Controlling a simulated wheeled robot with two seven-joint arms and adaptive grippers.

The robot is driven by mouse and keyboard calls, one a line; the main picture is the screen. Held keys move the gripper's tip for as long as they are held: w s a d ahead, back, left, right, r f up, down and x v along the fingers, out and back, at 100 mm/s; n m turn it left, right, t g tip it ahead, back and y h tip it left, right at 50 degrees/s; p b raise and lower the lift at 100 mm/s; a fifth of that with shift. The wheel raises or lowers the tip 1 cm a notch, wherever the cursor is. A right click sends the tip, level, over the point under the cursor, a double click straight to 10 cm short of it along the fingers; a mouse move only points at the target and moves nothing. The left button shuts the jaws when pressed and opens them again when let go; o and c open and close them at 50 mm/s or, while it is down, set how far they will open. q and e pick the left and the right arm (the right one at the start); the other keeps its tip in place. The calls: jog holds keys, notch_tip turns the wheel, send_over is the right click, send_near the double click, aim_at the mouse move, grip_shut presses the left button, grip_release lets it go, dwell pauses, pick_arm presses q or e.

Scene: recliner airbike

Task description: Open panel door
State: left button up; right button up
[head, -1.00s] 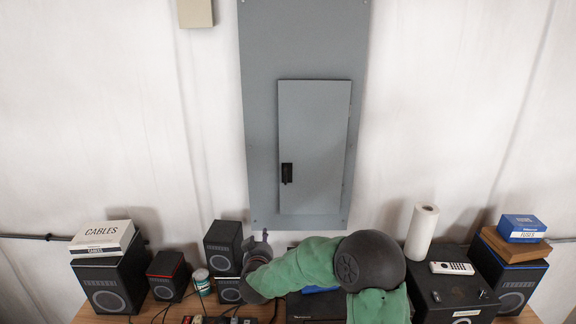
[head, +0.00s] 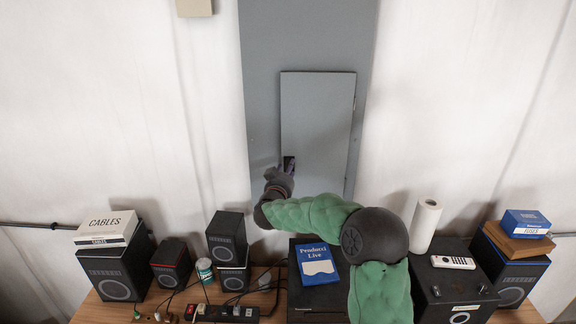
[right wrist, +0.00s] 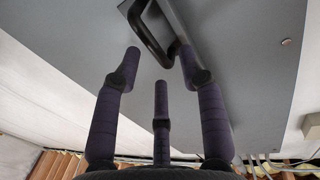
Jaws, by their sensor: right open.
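The grey panel door (head: 318,115) is set in a tall grey panel (head: 262,90) on the wall, and it looks shut. Its black handle (head: 289,161) is at the door's lower left edge. My right gripper (head: 284,170) is at the handle's lower left in the head view, partly covering it. In the right wrist view the handle (right wrist: 150,35) is a dark loop just beyond the fingertips. My right gripper's fingers (right wrist: 160,65) are spread, with nothing between them. One fingertip is close to the handle; I cannot tell if it touches. My left gripper is not in view.
Below the panel is a wooden bench (head: 95,311) crowded with black speakers (head: 110,275), a paper towel roll (head: 424,226), a remote (head: 453,262), a blue book (head: 317,264) and a power strip (head: 228,313).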

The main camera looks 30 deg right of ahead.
jog(key=shift+x, duration=0.8)
grip_shut()
jog(key=shift+s, duration=0.1)
